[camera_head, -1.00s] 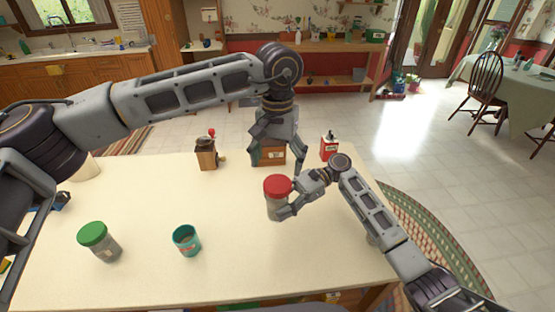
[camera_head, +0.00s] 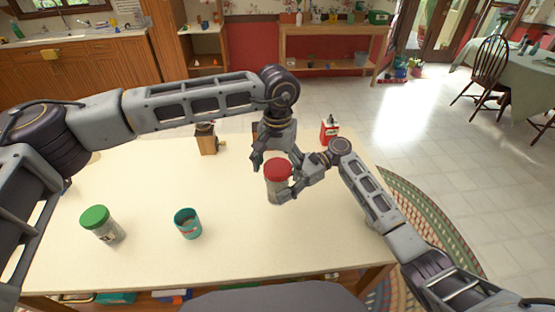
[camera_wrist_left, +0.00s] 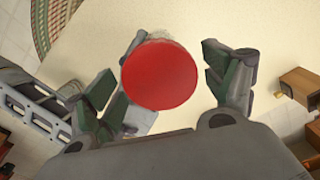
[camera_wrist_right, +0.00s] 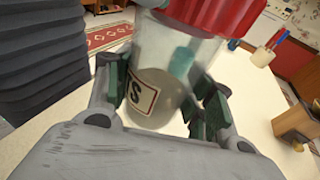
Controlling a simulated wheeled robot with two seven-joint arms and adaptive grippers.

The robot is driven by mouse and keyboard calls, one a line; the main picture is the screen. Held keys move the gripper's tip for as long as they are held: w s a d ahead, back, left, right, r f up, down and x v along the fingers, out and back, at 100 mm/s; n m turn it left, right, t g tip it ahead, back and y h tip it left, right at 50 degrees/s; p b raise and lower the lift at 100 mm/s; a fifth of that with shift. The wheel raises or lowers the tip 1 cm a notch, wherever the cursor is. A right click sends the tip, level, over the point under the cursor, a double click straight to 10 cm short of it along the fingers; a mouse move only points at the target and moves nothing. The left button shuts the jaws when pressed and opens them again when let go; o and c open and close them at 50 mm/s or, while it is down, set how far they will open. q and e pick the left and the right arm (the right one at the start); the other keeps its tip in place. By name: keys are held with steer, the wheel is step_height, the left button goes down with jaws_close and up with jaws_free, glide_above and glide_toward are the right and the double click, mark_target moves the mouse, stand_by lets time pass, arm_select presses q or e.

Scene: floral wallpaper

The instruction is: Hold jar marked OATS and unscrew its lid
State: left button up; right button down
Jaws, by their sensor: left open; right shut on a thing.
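A clear jar (camera_head: 275,191) with a red lid (camera_head: 278,169) stands at the right part of the table. Its label shows only an "S" in the right wrist view (camera_wrist_right: 141,94); the rest is hidden. My right gripper (camera_head: 284,188) is shut around the jar's body from the right. My left gripper (camera_head: 277,163) is open and points down above the jar, its fingers on either side of the lid. In the left wrist view the red lid (camera_wrist_left: 159,75) lies between the spread fingers, nearer the left one, and no grip on it shows.
A green-lidded jar (camera_head: 102,226) and a teal cup (camera_head: 187,225) stand at the table's front left. A wooden grinder (camera_head: 207,144) and a red tin (camera_head: 329,131) stand toward the back. A wooden box is mostly hidden behind my left gripper. The middle left of the table is clear.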

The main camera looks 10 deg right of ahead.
arm_select(q)
steer(key=shift+f, duration=0.15)
steer(key=c, duration=1.1)
steer(key=shift+o, duration=0.2)
